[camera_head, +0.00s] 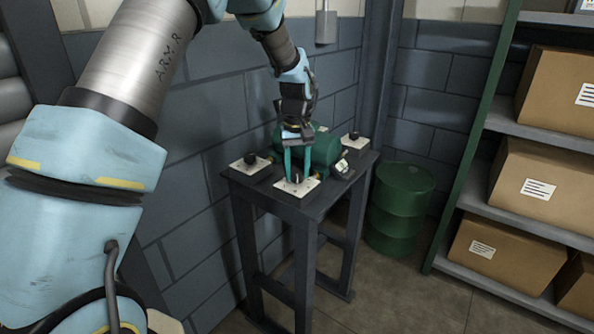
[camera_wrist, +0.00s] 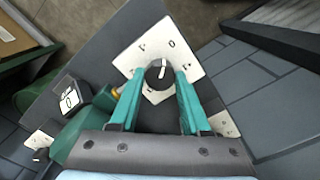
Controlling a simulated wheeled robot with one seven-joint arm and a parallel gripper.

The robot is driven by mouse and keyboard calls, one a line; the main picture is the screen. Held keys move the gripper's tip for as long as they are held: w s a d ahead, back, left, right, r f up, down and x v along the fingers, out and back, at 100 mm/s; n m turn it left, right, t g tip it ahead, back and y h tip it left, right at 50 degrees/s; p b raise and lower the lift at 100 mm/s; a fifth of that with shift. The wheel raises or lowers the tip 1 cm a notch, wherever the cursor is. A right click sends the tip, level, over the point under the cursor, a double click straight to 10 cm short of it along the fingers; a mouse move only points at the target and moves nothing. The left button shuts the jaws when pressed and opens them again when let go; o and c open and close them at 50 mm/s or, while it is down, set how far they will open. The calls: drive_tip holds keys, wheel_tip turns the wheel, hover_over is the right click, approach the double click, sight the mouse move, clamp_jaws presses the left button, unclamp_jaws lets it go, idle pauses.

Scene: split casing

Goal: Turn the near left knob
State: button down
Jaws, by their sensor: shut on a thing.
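A black knob (camera_wrist: 159,69) with a white pointer line stands on a white marked plate (camera_wrist: 133,58) at the stand's nearest corner. The pointer points about towards the plate's 0 mark. My gripper (camera_wrist: 158,83) has its teal fingers on either side of this knob and is shut on it. In the head view my gripper (camera_head: 298,177) reaches down over the same plate (camera_head: 284,188), and the fingers partly hide the knob. Other black knobs sit on white plates at the left corner (camera_head: 250,158) and the far right corner (camera_head: 354,135).
A dark stand (camera_head: 312,205) carries the knobs and a green casing (camera_head: 325,150) behind my gripper. A small gauge (camera_head: 342,166) is on the casing's right. A green drum (camera_head: 400,205) stands right of the stand, and shelves with boxes (camera_head: 540,180) beyond. A block wall is behind.

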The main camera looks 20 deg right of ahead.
sight(297, 174)
drive_tip(key=shift+m, duration=0.7)
drive_tip(key=shift+c, duration=1.8)
unclamp_jaws()
wheel_tip(297, 174, up, 11)
drive_tip(key=b, duration=0.2)
drive_tip(key=shift+f, duration=0.1)
